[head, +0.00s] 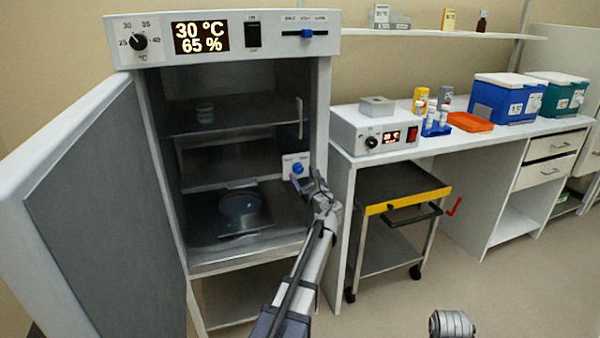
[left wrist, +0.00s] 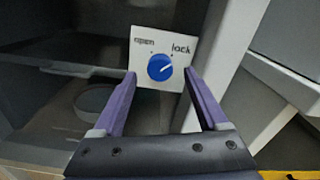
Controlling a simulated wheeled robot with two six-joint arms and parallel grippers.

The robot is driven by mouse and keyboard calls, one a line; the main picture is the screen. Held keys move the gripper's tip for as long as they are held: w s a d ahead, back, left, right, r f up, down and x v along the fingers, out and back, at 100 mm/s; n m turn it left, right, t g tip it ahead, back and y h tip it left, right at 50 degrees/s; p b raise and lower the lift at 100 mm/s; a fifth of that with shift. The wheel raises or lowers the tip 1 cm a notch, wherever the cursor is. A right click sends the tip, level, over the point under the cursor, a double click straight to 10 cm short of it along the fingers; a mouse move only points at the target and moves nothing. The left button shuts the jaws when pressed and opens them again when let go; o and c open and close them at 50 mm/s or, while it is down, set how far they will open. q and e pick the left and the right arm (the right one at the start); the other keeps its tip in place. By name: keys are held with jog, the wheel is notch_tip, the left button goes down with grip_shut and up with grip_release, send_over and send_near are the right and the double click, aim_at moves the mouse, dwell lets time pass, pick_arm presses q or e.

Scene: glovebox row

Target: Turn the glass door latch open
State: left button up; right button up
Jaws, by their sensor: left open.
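The latch is a blue knob (left wrist: 159,67) on a white plate (left wrist: 146,45) marked "open" at left and "lock" at right. Its white pointer line slants up right, toward "lock". In the head view the knob (head: 298,169) sits at the right side of the incubator opening. My left gripper (head: 313,182) is in front of the plate. In the left wrist view its purple fingers (left wrist: 159,80) are open, one on each side of the knob; contact cannot be told. A slim upright handle (head: 300,118) shows above the plate.
The incubator's thick outer door (head: 95,190) stands open at left. Inside are metal shelves (head: 230,112) and a round dish (head: 243,208). At right are a bench (head: 350,155) with a control box (head: 376,130) and a black cart (head: 400,182).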

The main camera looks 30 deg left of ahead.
aim_at(299, 169)
pick_arm(q)
jog(key=x, duration=0.3)
jog(key=shift+w+a, duration=0.1)
jog(key=shift+a, duration=0.05)
grip_shut()
dwell(0.5)
